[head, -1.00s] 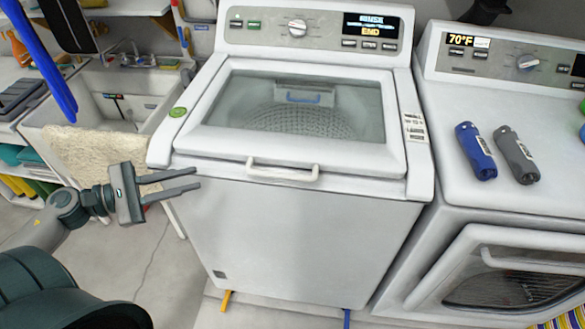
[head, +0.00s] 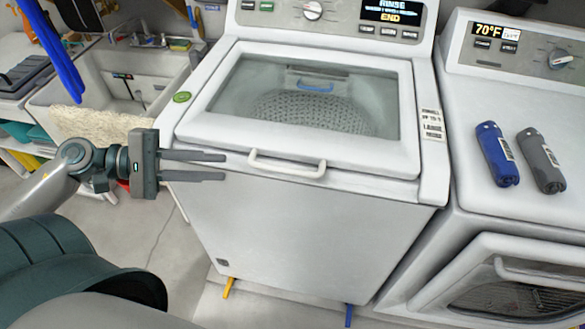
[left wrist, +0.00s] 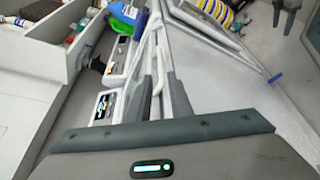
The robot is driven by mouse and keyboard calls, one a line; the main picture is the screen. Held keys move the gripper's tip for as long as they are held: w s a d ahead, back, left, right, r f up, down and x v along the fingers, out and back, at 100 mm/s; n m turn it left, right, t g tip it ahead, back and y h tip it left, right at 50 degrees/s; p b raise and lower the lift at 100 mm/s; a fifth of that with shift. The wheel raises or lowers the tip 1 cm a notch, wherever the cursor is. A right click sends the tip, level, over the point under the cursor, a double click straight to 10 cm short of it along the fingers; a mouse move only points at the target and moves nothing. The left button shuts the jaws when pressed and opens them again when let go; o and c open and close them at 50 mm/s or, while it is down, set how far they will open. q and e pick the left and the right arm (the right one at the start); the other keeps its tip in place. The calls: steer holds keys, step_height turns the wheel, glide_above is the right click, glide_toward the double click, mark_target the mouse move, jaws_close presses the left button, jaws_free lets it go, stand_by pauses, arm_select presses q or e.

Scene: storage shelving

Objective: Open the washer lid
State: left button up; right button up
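The white washer (head: 300,225) stands in the middle of the head view. Its lid (head: 207,128) is closed, with a glass window through which the drum shows. A white bar handle (head: 287,168) sits on the lid's front edge. My left gripper (head: 224,167) is just left of the handle, with its two fingers apart and pointing right at it. Nothing is between the fingers, and a small gap separates the fingertips from the handle in the head view. The left wrist view shows the gripper (left wrist: 150,75) reaching along the washer's front. My right gripper is not in view.
A dryer (head: 480,95) stands right of the washer, with a blue rolled item (head: 497,153) and a grey one (head: 541,160) on top. A sink (head: 135,80) with a beige towel (head: 95,123) is at the left. The floor before the washer is clear.

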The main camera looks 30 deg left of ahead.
arm_select(q)
steer(key=d, duration=0.1)
steer(key=p, duration=0.2)
glide_toward(281, 171)
steer(key=r+x, duration=0.1)
steer(key=x, duration=0.3)
steer(key=p+x, duration=0.1)
steer(key=x, duration=0.2)
steer(key=p+x, duration=0.1)
steer(key=x, duration=0.1)
steer(key=p+x, duration=0.2)
steer(key=x, duration=0.1)
steer(key=shift+w+d+f, duration=0.1)
steer(key=shift+d+f, duration=0.1)
steer(key=shift+f, duration=0.3)
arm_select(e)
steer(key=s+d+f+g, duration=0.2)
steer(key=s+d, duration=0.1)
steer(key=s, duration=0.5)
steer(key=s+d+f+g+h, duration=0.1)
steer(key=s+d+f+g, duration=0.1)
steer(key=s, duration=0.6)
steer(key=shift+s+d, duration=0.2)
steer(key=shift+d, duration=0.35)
arm_select(q)
jaws_close()
